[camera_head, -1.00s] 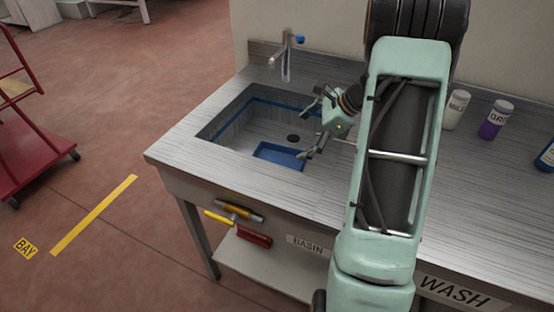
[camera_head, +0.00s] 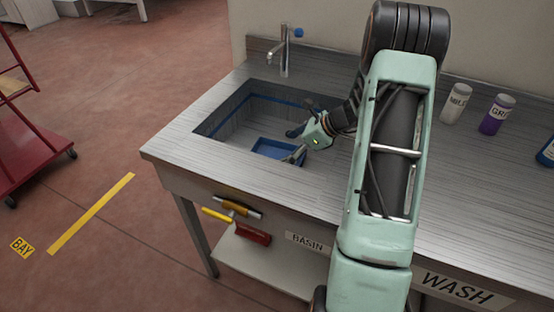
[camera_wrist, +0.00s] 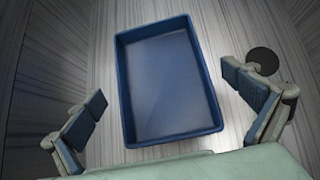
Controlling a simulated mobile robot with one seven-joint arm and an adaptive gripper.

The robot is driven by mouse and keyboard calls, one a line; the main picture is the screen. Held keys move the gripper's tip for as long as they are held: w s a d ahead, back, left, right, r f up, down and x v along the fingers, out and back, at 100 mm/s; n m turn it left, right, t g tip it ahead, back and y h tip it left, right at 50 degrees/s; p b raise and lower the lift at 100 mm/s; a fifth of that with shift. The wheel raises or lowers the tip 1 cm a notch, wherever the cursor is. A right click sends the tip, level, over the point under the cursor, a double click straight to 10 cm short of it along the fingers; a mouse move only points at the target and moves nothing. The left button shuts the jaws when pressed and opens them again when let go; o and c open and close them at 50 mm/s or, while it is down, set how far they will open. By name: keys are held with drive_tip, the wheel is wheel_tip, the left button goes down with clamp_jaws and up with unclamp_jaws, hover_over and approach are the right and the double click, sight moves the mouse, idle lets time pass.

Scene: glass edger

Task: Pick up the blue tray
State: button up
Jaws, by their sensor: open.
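The blue tray (camera_head: 268,148) lies on the floor of the sunken metal basin, near its front wall. It is a shallow, empty rectangle with a raised rim. My gripper (camera_head: 293,144) is over the basin, above and at the right of the tray in the head view, and hides part of it. In the wrist view the whole tray (camera_wrist: 121,90) shows ahead of my gripper (camera_wrist: 172,108). The fingers are spread wide, one on each side of the tray's near end, with gaps between them and the tray. Nothing is held.
The basin walls (camera_head: 225,122) surround the tray, and a tap (camera_head: 285,55) stands behind. A dark drain (camera_wrist: 263,61) is right of the tray. A white bottle (camera_head: 455,104) and purple bottle (camera_head: 495,115) stand on the counter at right. A red cart (camera_head: 35,150) is at left.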

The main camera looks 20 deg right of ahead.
sight(277, 153)
drive_tip(key=x, duration=0.3)
drive_tip(key=shift+w+a+f, duration=0.1)
drive_tip(key=shift+a+f, duration=0.05)
drive_tip(key=shift+f, duration=0.1)
drive_tip(key=shift+r, duration=0.1)
drive_tip(key=c, duration=1.6)
